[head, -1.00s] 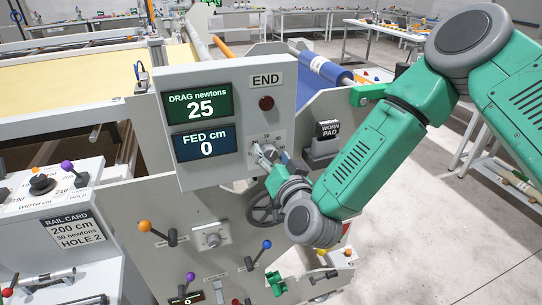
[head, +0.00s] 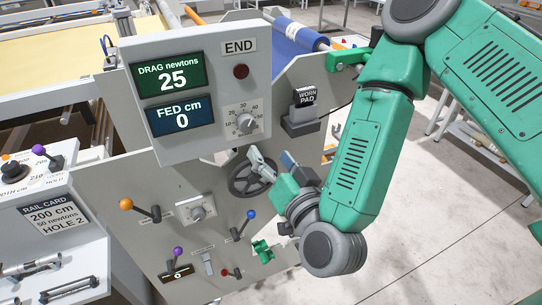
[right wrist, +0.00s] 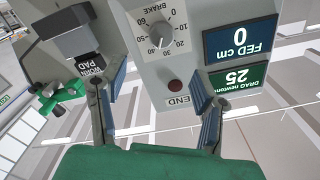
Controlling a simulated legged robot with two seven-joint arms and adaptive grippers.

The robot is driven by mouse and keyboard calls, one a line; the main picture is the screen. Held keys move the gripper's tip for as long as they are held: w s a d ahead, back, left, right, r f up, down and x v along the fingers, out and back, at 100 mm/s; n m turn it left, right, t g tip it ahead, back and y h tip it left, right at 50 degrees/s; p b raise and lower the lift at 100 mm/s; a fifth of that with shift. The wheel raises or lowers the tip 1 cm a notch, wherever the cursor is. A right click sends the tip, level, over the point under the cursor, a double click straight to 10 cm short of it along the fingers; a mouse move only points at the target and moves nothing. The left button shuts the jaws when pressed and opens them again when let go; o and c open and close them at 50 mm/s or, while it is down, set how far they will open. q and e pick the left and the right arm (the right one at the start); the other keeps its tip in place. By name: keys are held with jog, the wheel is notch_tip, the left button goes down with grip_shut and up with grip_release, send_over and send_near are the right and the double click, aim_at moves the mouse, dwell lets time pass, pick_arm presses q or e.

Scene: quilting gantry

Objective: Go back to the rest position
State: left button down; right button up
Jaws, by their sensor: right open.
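My right gripper (head: 271,161) is open and empty in front of the grey control panel, below the numbered brake dial (head: 246,123) and partly over the black handwheel (head: 249,178). In the right wrist view its two fingers (right wrist: 156,102) stand wide apart with nothing between them. The brake dial (right wrist: 161,35) shows there upside down, apart from the fingers. My right arm reaches in from the upper right, bent at the elbow. My left gripper is not in view.
The console box shows a drag display (head: 170,77) reading 25 and a fed display (head: 181,115) reading 0. Several ball-topped levers and a green handle (head: 263,250) stick out of the lower panel. A worn pad holder (head: 301,118) sits near my forearm. Open floor lies to the right.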

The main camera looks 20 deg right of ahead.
dwell(0.3)
jog(key=s+f+n+g+y+b, duration=0.15)
jog(key=s+f+g+b, duration=0.25)
jog(key=f, duration=0.9)
jog(key=s+f+n+g+y+b, duration=0.1)
jog(key=s+f+n+g+b, duration=0.3)
jog(key=f, duration=0.9)
jog(key=s+d+f+g+h+b, duration=0.1)
jog(key=s+d+f+g+b, duration=0.1)
jog(key=s+d+f+g, duration=0.2)
jog(key=s+d+f+g+h+b, duration=0.2)
jog(key=s+d+f+g, duration=0.3)
jog(key=s+f, duration=0.5)
jog(key=s+d+b, duration=0.1)
jog(key=s, duration=0.1)
jog(key=shift+s+d+f, duration=0.25)
jog(key=shift+s+d, duration=0.05)
jog(key=shift+d, duration=0.1)
jog(key=shift+w, duration=0.15)
jog(key=shift+f, duration=0.1)
